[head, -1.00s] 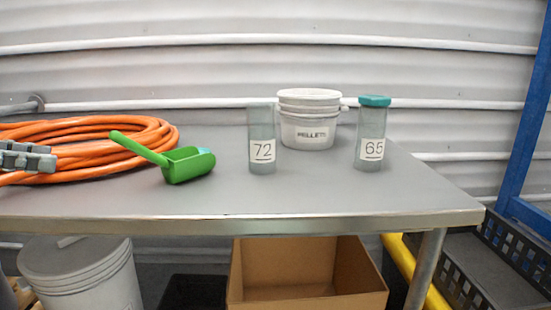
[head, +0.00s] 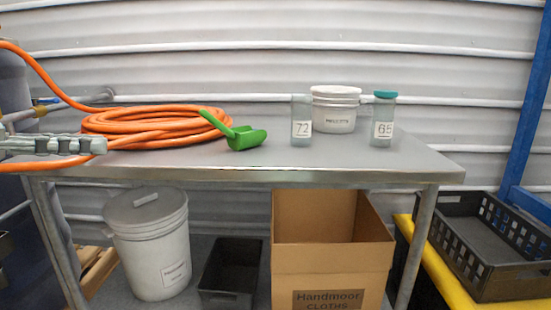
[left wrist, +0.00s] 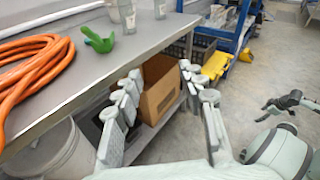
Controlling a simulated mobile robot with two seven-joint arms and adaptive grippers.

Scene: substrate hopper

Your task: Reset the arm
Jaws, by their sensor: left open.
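My left gripper (head: 92,146) is at the left of the head view, seen edge-on in front of the orange hose (head: 165,122). In the left wrist view, the left gripper (left wrist: 172,86) has its two fingers wide apart with nothing between them. They point past the table's front edge, above the open cardboard box (left wrist: 160,98). What looks like my right arm shows at the right of the left wrist view, with a dark gripper (left wrist: 283,104) at its end, too small to judge its jaws. The right gripper is out of the head view.
On the steel table (head: 270,165) are a green scoop (head: 245,138), jar 72 (head: 301,122), a teal-lidded jar 65 (head: 383,120) and a white pellets pail (head: 336,112). Below are a lidded bucket (head: 150,250), a black bin (head: 228,280) and the cardboard box (head: 333,265). A black crate (head: 490,265) stands right.

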